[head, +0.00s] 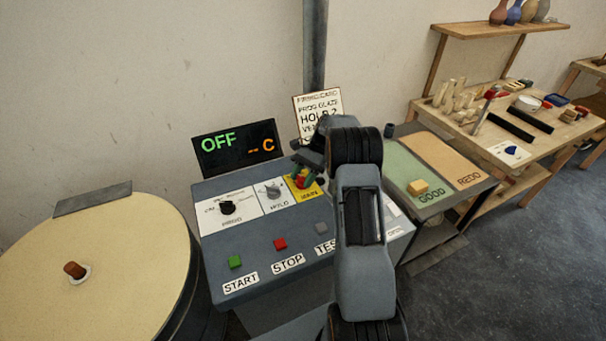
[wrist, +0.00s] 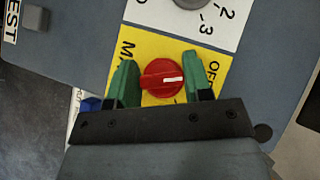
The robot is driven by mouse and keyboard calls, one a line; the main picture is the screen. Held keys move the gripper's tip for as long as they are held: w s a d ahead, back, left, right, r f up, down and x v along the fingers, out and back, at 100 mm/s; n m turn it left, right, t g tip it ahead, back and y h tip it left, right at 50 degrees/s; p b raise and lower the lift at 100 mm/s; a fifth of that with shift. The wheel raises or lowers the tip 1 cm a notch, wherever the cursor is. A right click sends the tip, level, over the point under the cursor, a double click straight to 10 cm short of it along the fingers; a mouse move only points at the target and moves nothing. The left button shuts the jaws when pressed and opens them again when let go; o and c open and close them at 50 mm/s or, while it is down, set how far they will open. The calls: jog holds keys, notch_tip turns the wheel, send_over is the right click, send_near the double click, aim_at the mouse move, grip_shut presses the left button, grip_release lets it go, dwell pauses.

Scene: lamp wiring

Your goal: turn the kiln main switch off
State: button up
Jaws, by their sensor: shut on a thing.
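The kiln main switch is a red round knob (wrist: 162,77) on a yellow plate (wrist: 152,45), which also shows in the head view (head: 305,194). In the wrist view its white pointer mark points right, towards lettering beginning "OF", partly hidden by a finger. My gripper (wrist: 159,74) has its green fingers on either side of the knob and is shut on it. In the head view my gripper (head: 304,179) reaches down to the yellow plate, largely covering the knob. The display (head: 236,148) reads "OFF" in green and "-- C" in orange.
Left of the switch are a black knob (head: 227,207) and a grey knob (head: 273,191) on white plates. Green START (head: 235,262) and red STOP (head: 280,243) buttons sit lower on the panel. A round kiln lid (head: 120,255) is left; a table with a yellow block (head: 418,187) is right.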

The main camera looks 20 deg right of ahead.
jog(key=shift+w+n+g+h+p, duration=0.1)
jog(key=shift+n+g+h+p, duration=0.1)
jog(key=shift+n+g+h, duration=0.55)
jog(key=shift+n+g+h+p, duration=0.15)
jog(key=shift+n+g, duration=0.3)
jog(key=shift+n, duration=0.7)
jog(key=o, duration=0.9)
